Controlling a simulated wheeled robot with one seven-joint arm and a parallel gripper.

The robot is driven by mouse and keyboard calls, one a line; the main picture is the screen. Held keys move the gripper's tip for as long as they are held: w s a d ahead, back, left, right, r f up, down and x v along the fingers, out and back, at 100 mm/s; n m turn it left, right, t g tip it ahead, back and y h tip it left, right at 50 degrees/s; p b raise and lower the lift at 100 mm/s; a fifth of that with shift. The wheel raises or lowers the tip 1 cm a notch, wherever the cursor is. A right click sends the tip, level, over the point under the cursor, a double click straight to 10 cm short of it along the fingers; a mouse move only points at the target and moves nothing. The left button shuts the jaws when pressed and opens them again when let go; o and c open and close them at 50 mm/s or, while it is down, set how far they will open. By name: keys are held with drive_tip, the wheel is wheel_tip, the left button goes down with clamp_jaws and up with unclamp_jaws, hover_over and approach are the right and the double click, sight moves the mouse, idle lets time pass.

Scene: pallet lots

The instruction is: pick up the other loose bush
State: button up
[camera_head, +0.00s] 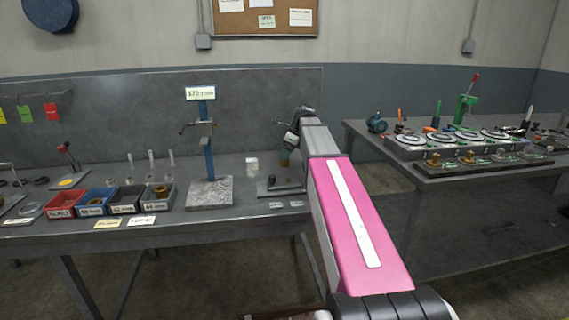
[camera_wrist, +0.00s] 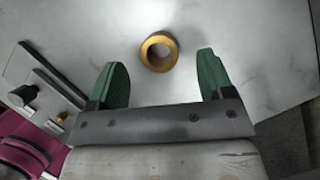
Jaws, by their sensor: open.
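A brass-coloured ring-shaped bush (camera_wrist: 150,62) rests with its hole facing up on a grey surface in the wrist view. My gripper (camera_wrist: 160,66) is open, its green fingers on either side of the bush with a gap at each side. The bush sits centrally, around the level of the fingertips, and nothing is held.
A plate with a dark knob (camera_head: 270,188) lies just below my gripper; a plate with a black knob (camera_wrist: 27,92) shows left in the wrist view. A blue post stand (camera_head: 209,165) and small bins (camera_head: 143,208) are farther left. Another bench (camera_head: 470,171) stands right.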

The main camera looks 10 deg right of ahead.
drive_tip(key=x, duration=0.4)
drive_tip(key=shift+f, duration=0.1)
drive_tip(key=c, duration=1.1)
